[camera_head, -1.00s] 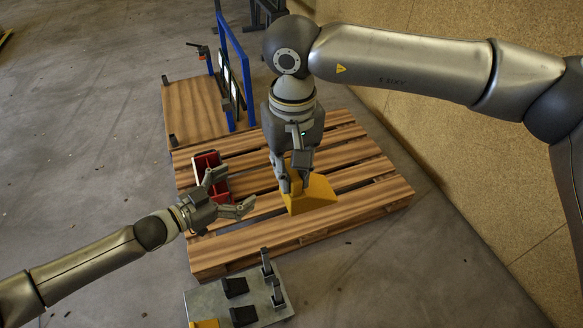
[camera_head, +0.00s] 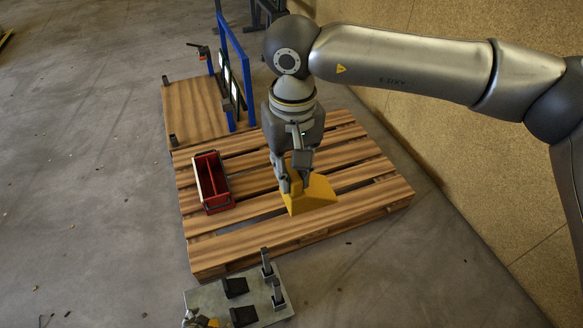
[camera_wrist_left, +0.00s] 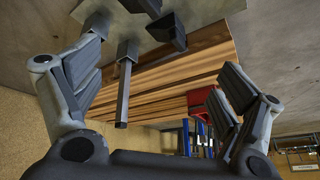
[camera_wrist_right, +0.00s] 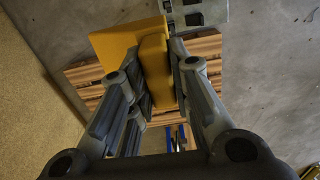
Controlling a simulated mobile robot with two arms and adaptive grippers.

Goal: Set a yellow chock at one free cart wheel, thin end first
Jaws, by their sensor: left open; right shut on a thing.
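My right gripper (camera_head: 291,186) is shut on a yellow chock (camera_head: 315,196) above the pallet. The chock's broad sloping face shows in the head view. In the right wrist view the chock (camera_wrist_right: 152,62) sits between the fingers. My left gripper (camera_head: 195,320) is at the bottom edge of the head view, over the near-left corner of the metal plate. In the left wrist view it (camera_wrist_left: 160,85) is open, with no object clamped. The cart (camera_head: 200,108) has a wooden deck and a blue frame (camera_head: 237,65). Its wheels cannot be made out.
A slatted wooden pallet (camera_head: 335,217) lies between cart and metal plate (camera_head: 207,298). A red tote (camera_head: 212,182) rests on its left side. The plate carries black wedge-like blocks (camera_head: 236,287) and grey posts (camera_head: 267,263). A wall stands right; the left floor is mostly clear.

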